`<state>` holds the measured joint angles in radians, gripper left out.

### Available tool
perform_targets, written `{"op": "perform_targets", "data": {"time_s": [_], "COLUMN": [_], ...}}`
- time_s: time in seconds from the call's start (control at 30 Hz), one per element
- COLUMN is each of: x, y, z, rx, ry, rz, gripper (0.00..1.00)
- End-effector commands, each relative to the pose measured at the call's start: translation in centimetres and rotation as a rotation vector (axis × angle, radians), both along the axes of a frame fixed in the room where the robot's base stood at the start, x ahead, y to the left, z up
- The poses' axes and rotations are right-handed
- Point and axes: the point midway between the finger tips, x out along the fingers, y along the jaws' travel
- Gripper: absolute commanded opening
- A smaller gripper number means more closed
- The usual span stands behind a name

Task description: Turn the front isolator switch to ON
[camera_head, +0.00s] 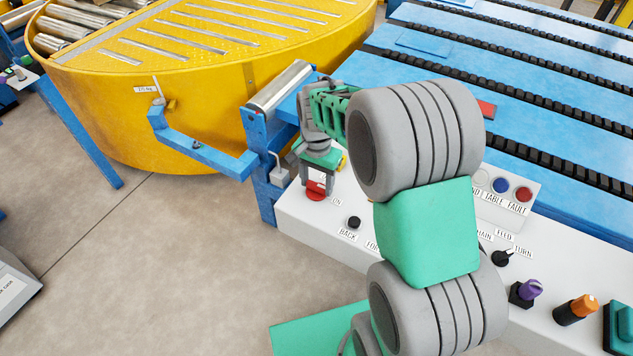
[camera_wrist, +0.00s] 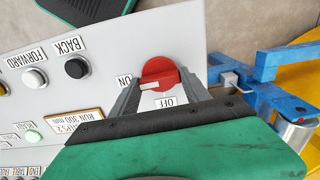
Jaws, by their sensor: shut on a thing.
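The front isolator switch is a red round knob (camera_wrist: 160,72) on the pale panel in the wrist view. Its white mark lies on the side towards the ON label (camera_wrist: 124,83); the OFF label (camera_wrist: 167,102) is below it in that view. My gripper (camera_wrist: 158,82) is shut on the knob, with one grey finger at each side. In the head view my gripper (camera_head: 316,182) points down at the panel's left end, with red of the switch (camera_head: 315,196) showing beneath it. My fingers and gripper body hide part of the knob there.
The panel (camera_head: 300,225) also bears a black BACK button (camera_head: 354,222), a black selector (camera_head: 501,258), and purple (camera_head: 530,289) and orange (camera_head: 576,309) controls. A blue bracket with a padlock (camera_head: 280,171) stands close left of my gripper. A yellow turntable (camera_head: 200,110) is behind.

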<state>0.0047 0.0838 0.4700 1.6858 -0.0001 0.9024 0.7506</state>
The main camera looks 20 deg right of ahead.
Motion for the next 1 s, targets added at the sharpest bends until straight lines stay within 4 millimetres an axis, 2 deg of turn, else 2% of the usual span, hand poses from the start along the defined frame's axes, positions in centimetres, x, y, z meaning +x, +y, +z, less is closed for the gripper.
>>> {"op": "perform_targets", "data": {"time_s": [0.6, 0.63, 0.87, 1.0], "x": [0.08, 0.08, 0.04, 0.03], "y": [-0.02, -0.02, -0.01, 0.00], "z": [0.09, 0.09, 0.05, 0.03], "rx": [-0.001, -0.001, 0.000, 0.000], "ry": [-0.002, -0.002, -0.001, -0.001], "rz": [-0.048, -0.048, -0.046, -0.046], "gripper": [0.14, 0.56, 0.75, 0.76]}}
